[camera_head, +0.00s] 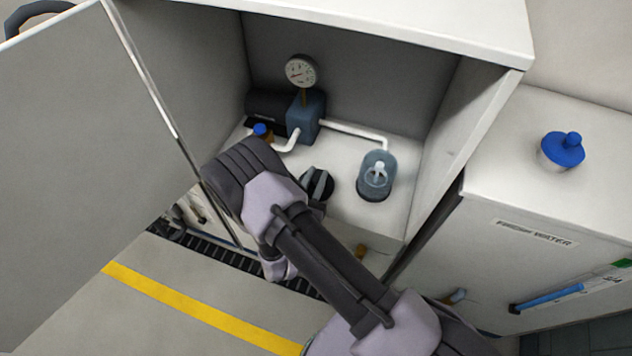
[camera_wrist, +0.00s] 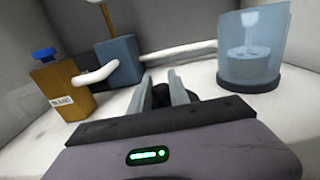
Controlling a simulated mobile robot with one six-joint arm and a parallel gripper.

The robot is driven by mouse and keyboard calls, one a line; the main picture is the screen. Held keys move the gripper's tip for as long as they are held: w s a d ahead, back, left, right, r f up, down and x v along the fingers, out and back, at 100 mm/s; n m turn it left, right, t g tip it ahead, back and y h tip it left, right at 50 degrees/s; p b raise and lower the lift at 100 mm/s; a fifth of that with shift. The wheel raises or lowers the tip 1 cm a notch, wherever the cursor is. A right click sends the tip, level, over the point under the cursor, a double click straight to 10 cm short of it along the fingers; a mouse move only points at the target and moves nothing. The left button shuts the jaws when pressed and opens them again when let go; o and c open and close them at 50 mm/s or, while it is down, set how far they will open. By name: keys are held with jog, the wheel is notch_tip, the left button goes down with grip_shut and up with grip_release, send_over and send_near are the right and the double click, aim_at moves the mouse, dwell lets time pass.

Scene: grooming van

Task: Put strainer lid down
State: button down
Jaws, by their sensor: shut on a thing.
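My gripper (camera_wrist: 163,80) is shut on a small dark round thing (camera_wrist: 161,96), which I take to be the strainer lid. In the head view this black lid (camera_head: 327,189) shows just past my wrist, over the white cabinet floor. I cannot tell whether it touches the floor. The fingers hide part of it. The clear strainer cup (camera_head: 376,178) with a dark base stands upright to its right, with a pale part inside. The cup also shows at the right of the wrist view (camera_wrist: 252,55), apart from my gripper.
A blue pump (camera_head: 305,115) with a gauge (camera_head: 300,70) and white pipes stands behind. A brown blue-capped bottle (camera_wrist: 62,88) is at left. The open door (camera_head: 80,180) and right cabinet wall (camera_head: 455,125) flank the opening. White floor between lid and cup is clear.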

jog(key=shift+f, duration=0.15)
jog(key=shift+f, duration=0.2)
jog(key=c, duration=1.2)
grip_release()
jog(key=shift+c, duration=0.2)
jog(key=shift+r, duration=0.1)
